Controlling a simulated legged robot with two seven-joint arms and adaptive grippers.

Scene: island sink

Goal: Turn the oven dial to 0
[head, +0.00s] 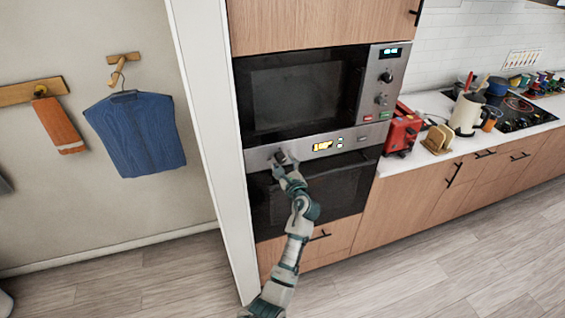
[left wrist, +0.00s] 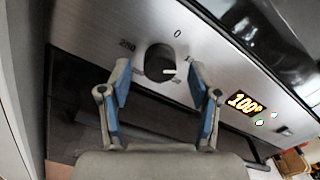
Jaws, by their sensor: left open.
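The oven dial (left wrist: 160,62) is a dark round knob with a pale pointer line on a silver panel. In the left wrist view the pointer lies towards the right, while the printed "0" is above it and "280" is to its upper left. The oven display (left wrist: 243,103) reads about 100°; it also glows orange in the head view (head: 323,146). My left gripper (left wrist: 160,78) is open, with one blue-padded finger on each side of the dial. Whether the pads touch it I cannot tell. In the head view my left gripper (head: 284,160) covers most of the dial.
The lower oven door (head: 335,190) is shut below the panel. A microwave (head: 300,92) with its own knobs is above. A red toaster (head: 402,130) stands on the counter to the right. A white wall edge (head: 213,140) is close on the left.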

